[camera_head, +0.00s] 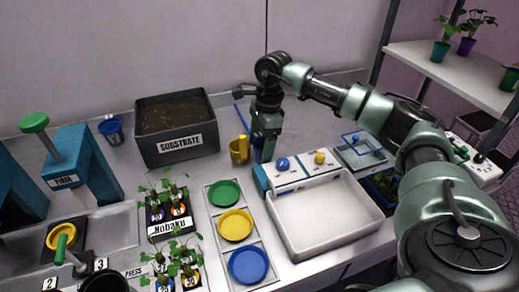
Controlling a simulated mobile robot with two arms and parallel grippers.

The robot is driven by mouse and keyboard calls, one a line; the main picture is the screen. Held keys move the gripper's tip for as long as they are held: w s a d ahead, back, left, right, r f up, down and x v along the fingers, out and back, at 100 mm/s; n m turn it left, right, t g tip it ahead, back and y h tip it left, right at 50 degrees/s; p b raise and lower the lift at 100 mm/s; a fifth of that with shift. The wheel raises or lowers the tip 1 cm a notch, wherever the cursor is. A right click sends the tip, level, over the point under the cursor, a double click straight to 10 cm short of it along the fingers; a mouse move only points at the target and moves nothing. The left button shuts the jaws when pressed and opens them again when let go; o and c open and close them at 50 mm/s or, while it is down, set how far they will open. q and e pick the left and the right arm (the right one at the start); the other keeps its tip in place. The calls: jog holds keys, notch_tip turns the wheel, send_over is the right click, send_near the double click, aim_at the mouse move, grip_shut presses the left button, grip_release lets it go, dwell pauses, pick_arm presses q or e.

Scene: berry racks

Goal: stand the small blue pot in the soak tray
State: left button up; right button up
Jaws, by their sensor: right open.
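A small blue pot (112,130) stands on the bench at the far left, beside the substrate box. The wide white tray (282,241), which looks like the soak tray, lies right of centre; its bare floor shows and it is empty. My right gripper (264,152) is open and points down just behind the tray's back left corner, far to the right of the small blue pot. A blue object (257,154) is partly hidden behind its fingers; I cannot tell what it is. My left gripper is not in view.
A yellow cup (238,152) stands left of my right gripper. The substrate box (177,149) is at the back. A rack of green, yellow and blue dishes (235,225) lies left of the tray, beside potted seedlings (170,208). A teal press (88,160) stands left; a shelf (455,72) rises right.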

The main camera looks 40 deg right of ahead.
notch_tip(320, 180, up, 10)
jog(key=d, duration=0.1)
jog(key=shift+s+d+b, duration=0.2)
jog(key=shift+b, duration=0.25)
jog(key=shift+o, duration=0.2)
jog(key=shift+r, duration=0.25)
jog(key=d+p, duration=0.1)
jog(key=p, duration=0.7)
jog(key=shift+s+f, duration=0.25)
jog(key=shift+f, duration=0.1)
jog(key=shift+f+p, duration=0.3)
jog(key=shift+f, duration=0.1)
jog(key=f, duration=0.2)
jog(key=a+f+p, duration=0.1)
jog(key=f, duration=0.1)
jog(key=a+f+p, duration=0.1)
jog(key=f, duration=0.1)
jog(key=shift+w+f, duration=0.15)
jog(key=shift+w, duration=0.15)
jog(key=shift+d+f, duration=0.1)
jog(key=shift+f, duration=0.45)
jog(key=c, duration=1.3)
jog(key=shift+o, duration=0.2)
jog(key=shift+w+r, duration=0.1)
jog(key=shift+r, duration=0.05)
